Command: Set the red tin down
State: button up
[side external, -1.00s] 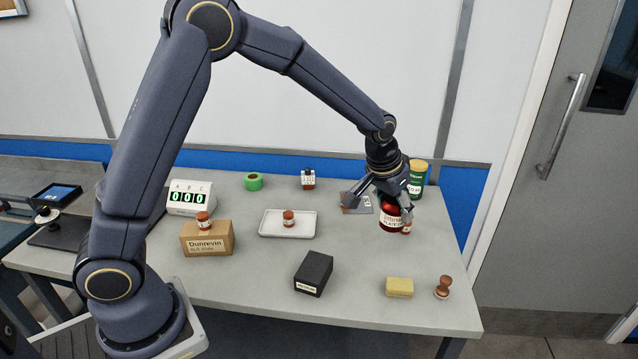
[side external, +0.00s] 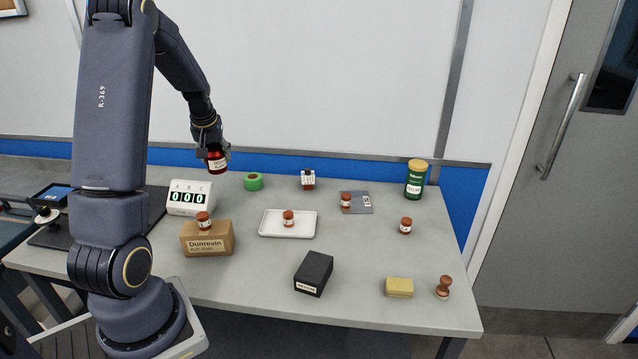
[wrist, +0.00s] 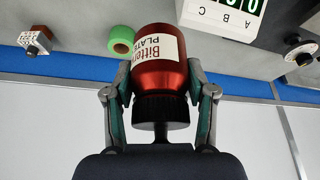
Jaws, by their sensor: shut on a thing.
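The red tin (side external: 217,162) is a shiny red container with a white label and a dark lid. PLAT...". The fingers hold it near the dark lid (wrist: 160,108).
The counter box (side external: 190,197) and green tape roll (side external: 253,182) are near. A jar stands on a cardboard box (side external: 208,240), another on the white tray (side external: 270,231), one on a grey mat (side external: 360,208). A green canister (side external: 415,182) stands back right. The bench middle is partly clear.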

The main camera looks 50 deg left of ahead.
jog(key=shift+n, duration=0.5)
jog(key=s+a, duration=0.3)
jog(key=shift+s+f, duration=0.1)
jog(key=shift+s, duration=0.05)
jog(key=w+a+f, duration=0.2)
jog(key=a+f, duration=0.1)
jog(key=w+a+f, duration=0.6)
jog(key=a, duration=0.1)
jog(key=shift+w, duration=0.15)
jog(key=shift+w+a+f, duration=0.1)
jog(key=shift+w+f, duration=0.05)
jog(key=shift+f, duration=1.7)
jog(key=shift+f, duration=0.15)
jog(key=o, duration=1.3)
jog(key=shift+o, duration=0.2)
